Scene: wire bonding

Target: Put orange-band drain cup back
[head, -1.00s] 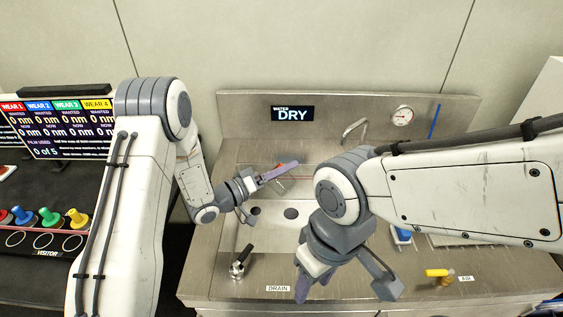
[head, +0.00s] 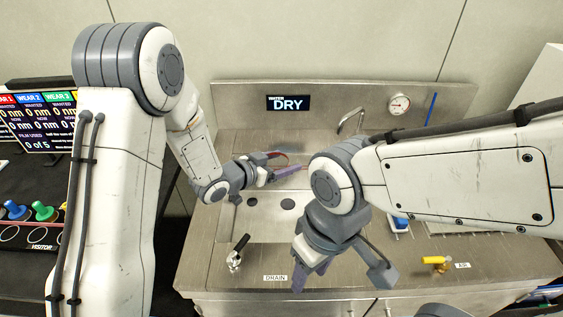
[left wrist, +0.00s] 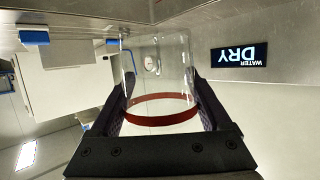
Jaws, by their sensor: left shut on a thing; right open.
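My left gripper (head: 278,165) is over the back part of the sink basin (head: 258,228). It is shut on a clear drain cup (left wrist: 160,75) with a red-orange band (left wrist: 160,108). In the left wrist view the cup sits between the two dark fingers, and the band runs around it near the palm. In the head view the clear cup is hard to make out, and a bit of red shows between the fingers. My right gripper (head: 340,272) is open and empty over the front of the counter, fingers pointing down.
A WATER DRY display (head: 288,103), a faucet (head: 352,120) and a gauge (head: 400,102) are at the back. A black-handled valve (head: 236,255) stands near the DRAIN label (head: 275,278). A yellow AIR valve (head: 436,261) is at right. Coloured pegs (head: 44,211) stand at left.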

